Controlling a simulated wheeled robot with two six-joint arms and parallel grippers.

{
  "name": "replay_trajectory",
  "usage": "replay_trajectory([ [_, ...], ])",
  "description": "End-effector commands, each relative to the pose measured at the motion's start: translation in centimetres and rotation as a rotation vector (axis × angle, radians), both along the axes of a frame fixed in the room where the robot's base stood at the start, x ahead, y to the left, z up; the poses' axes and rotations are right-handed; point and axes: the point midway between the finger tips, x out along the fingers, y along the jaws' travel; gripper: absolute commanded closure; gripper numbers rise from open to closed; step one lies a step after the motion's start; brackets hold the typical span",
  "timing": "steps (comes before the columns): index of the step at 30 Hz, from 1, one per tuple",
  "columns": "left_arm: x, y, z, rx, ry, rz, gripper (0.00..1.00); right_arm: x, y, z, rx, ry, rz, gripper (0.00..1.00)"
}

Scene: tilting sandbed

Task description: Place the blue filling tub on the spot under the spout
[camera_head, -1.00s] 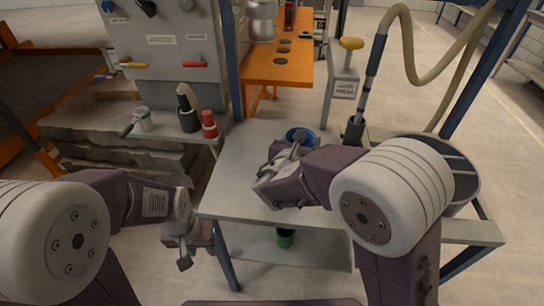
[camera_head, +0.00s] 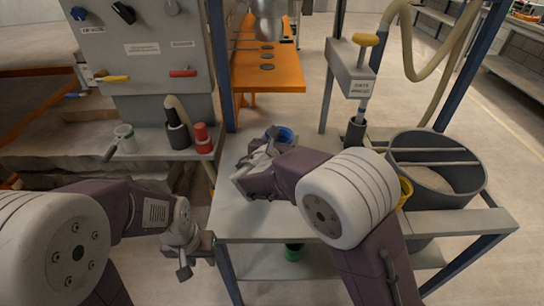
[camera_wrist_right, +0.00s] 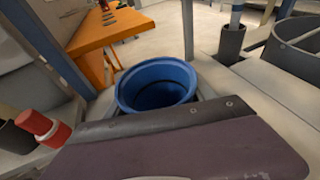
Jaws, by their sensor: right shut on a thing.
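The blue tub (camera_head: 284,135) is at the far side of the grey table, mostly hidden behind my right gripper (camera_head: 272,143). In the right wrist view the tub (camera_wrist_right: 157,84) is upright, its open mouth up and its inside dark. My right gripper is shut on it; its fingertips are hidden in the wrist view. I cannot tell whether the tub touches the table. A metal cylinder, probably the spout (camera_head: 268,8), hangs at the top edge above the orange bench (camera_head: 280,77), which has dark round spots (camera_head: 267,57). My left gripper (camera_head: 197,257) is empty, its fingers apart, beside the table's left edge.
A large grey bin (camera_head: 440,195) stands at the right. A blue post (camera_head: 220,70) rises beside the orange bench.

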Motion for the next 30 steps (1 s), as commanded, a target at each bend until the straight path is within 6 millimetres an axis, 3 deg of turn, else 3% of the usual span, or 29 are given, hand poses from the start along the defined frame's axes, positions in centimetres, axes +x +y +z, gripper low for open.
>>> replay_trajectory([
  [3, 0.0, 0.0, -0.1, 0.0, 0.0, 0.0, 0.64, 0.5, 2.0, -1.3, 0.0, 0.0, 0.001, 0.78],
  [6, 0.0, 0.0, -0.1, 0.0, 0.0, 0.0, 0.64, 0.7, 2.6, -1.6, 0.0, -0.001, 0.0, 0.78],
  [11, 0.0, 0.0, -0.4, 0.0, 0.0, 0.0, 0.64, 0.7, 2.7, -2.2, -0.001, 0.0, -0.001, 0.78],
  [17, 0.0, 0.0, -1.6, 0.0, 0.0, 0.0, 0.64, 0.7, 2.6, -5.7, -0.002, 0.003, 0.0, 0.78],
  [28, 0.0, 0.0, -1.9, 0.0, 0.0, 0.0, 0.64, 0.7, 2.6, -6.1, 0.0, -0.001, 0.0, 0.78],
  [29, 0.0, 0.0, -1.8, 0.0, 0.0, 0.0, 0.64, 0.7, 2.6, -6.0, 0.0, 0.0, 0.0, 0.32],
  [30, 0.0, 0.0, -1.7, 0.0, 0.0, 0.0, 0.64, 0.7, 2.6, -6.0, 0.0, 0.0, 0.0, 0.21],
])
